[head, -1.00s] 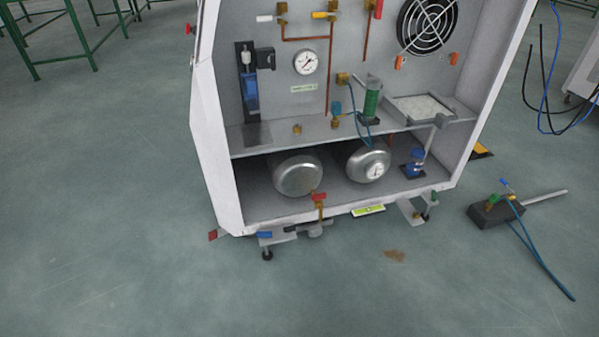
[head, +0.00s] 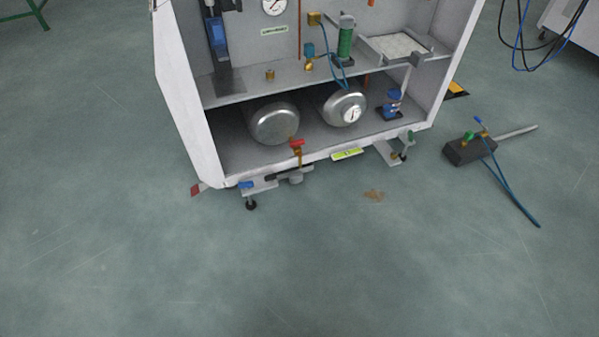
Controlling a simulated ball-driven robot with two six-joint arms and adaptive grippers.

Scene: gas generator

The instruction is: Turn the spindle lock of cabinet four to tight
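An open white cabinet (head: 187,115) stands on the floor at the top of the head view, its upper part cut off. I cannot tell whether it is cabinet four, or which part is the spindle lock. Under its front left corner is a grey bracket with a blue handle (head: 246,185) above a black foot (head: 251,204). Under the front right is a bracket with a green part (head: 410,136). A red-handled valve (head: 297,143) sits at the front edge, near a yellow-green label (head: 347,154) too small to read. Neither gripper is in view.
Inside are two silver tanks (head: 274,124), a gauge (head: 273,5) and a green cylinder (head: 346,40). A dark block (head: 468,149) with a rod and blue hoses lies on the floor at right.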

